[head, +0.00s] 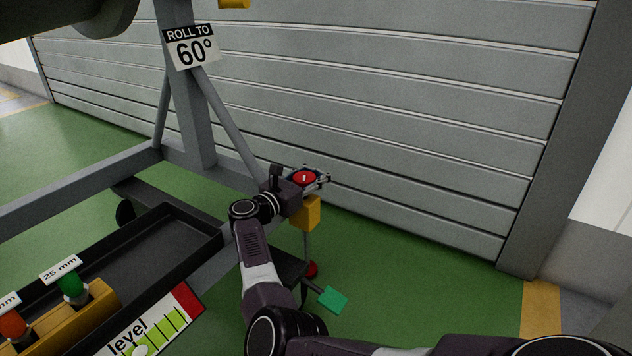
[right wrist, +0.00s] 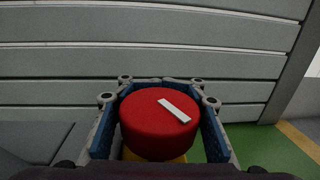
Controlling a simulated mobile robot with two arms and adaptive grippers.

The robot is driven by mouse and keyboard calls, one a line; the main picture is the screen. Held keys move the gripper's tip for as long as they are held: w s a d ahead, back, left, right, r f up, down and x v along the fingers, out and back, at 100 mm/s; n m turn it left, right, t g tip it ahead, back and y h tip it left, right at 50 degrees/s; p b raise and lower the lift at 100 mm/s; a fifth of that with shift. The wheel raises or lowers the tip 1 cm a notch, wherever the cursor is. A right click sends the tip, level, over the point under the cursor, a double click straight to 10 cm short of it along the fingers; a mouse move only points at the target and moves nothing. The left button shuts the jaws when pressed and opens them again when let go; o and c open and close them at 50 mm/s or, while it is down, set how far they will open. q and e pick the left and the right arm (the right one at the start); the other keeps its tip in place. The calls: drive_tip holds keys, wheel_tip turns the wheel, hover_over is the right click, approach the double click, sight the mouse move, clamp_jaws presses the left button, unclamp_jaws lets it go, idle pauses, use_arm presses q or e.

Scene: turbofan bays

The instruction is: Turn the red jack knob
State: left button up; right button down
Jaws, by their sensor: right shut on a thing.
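The red jack knob (head: 304,177) sits on top of a yellow jack body (head: 310,213) at the corner of the grey stand. In the right wrist view the knob (right wrist: 158,128) is a round red cap with a white pointer bar on top, slanting from upper left to lower right. My right gripper (head: 311,179) is around the knob, with one blue-padded finger on each side, shut on it. It fills the right wrist view (right wrist: 160,120) in the lower middle. My left gripper is in neither view.
A grey stand frame (head: 190,120) with a "ROLL TO 60°" sign (head: 191,46) rises behind my right arm. A black tray (head: 150,255) with labelled pieces and a level card (head: 150,330) is at lower left. A green tag (head: 332,300) is below the jack. A grey shutter wall (head: 400,110) stands behind.

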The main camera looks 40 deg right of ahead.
drive_tip(key=shift+s+a+f+g, duration=0.1)
drive_tip(key=shift+f+g, duration=0.15)
drive_tip(key=shift+g, duration=0.05)
drive_tip(key=shift+r, duration=0.1)
drive_tip(key=c, duration=1.4)
unclamp_jaws()
drive_tip(key=shift+r, duration=0.1)
drive_tip(key=shift+r, duration=0.2)
wheel_tip(320, 180, up, 10)
drive_tip(key=shift+f, duration=0.15)
